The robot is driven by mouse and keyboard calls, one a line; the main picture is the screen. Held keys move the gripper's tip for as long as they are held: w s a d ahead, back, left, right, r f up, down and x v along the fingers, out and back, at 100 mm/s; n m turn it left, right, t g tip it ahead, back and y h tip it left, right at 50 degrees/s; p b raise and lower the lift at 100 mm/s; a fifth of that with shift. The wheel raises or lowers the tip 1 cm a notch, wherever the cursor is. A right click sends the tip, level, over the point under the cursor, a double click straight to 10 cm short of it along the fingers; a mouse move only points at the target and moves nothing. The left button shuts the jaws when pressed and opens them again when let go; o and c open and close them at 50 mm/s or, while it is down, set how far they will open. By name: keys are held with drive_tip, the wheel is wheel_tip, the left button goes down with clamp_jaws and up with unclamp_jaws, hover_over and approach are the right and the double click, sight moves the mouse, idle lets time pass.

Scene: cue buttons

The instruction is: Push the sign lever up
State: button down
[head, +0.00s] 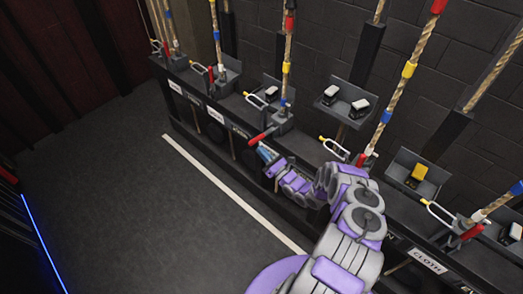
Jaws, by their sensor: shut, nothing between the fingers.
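A row of red-handled levers runs along a dark rail below the ropes. The red lever (261,136) nearest my gripper sticks out from its block toward the lower left, more level than the lever (361,159) to its right. I cannot read a "sign" label, so I cannot confirm from lettering that this is the sign lever. My gripper (264,153) is shut and empty, just below this lever's handle. Whether it touches the handle I cannot tell. My purple and grey arm hides part of the rail front and its labels.
Another red lever (472,232) stands at the right, by a label reading CLOTH (427,260). A shelf (338,111) holds two black-and-white blocks; another holds a yellow block (419,173). Ropes rise behind the rail. The grey floor (110,190) at left is clear, with a white line.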

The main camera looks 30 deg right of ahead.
drive_tip(key=shift+w+a+r, duration=0.15)
drive_tip(key=shift+w+r, duration=0.25)
drive_tip(key=shift+r, duration=0.25)
